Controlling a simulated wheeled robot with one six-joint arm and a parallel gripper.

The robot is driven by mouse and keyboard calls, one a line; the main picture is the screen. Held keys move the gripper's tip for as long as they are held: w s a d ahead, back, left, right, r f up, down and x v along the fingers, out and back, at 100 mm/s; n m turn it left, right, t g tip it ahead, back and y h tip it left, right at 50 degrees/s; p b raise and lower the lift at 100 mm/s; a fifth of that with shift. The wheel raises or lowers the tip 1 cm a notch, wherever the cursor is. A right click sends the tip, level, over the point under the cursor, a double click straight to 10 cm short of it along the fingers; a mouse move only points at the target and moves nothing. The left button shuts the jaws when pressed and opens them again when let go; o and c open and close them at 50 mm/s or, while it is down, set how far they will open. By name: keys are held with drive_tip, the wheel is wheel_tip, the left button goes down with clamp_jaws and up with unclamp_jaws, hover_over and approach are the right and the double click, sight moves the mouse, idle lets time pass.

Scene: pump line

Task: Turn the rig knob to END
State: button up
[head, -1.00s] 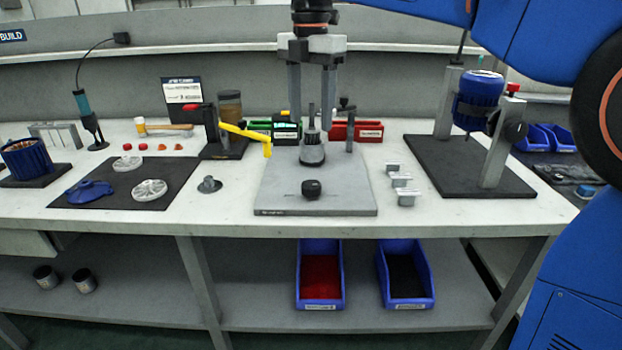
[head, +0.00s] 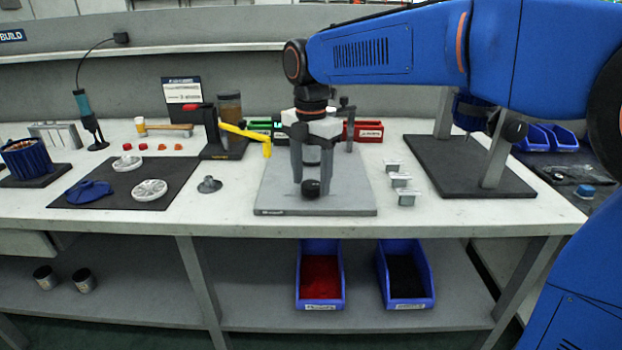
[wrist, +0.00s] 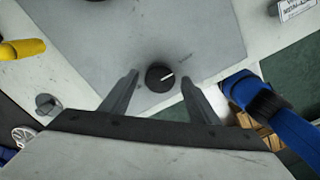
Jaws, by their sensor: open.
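The rig knob (head: 311,188) is a round black knob near the front of the grey rig plate (head: 345,200). In the wrist view the knob (wrist: 160,77) has a white pointer line aimed right and slightly up. Small markings lie on the plate beside it, one to its upper right, too small to read. My gripper (head: 311,178) is open and points down at the knob. In the wrist view its fingertips appear on the left and right of the knob, with gaps on both sides. I cannot tell whether the tips are level with the knob or above it.
Several small metal blocks (head: 402,181) stand right of the plate, and a grey cone-shaped part (head: 209,184) stands left. A pump stand (head: 470,170) is farther right. The bench front is clear.

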drive_tip(key=shift+f, duration=0.3)
drive_tip(key=c, duration=1)
drive_tip(key=shift+c, duration=0.2)
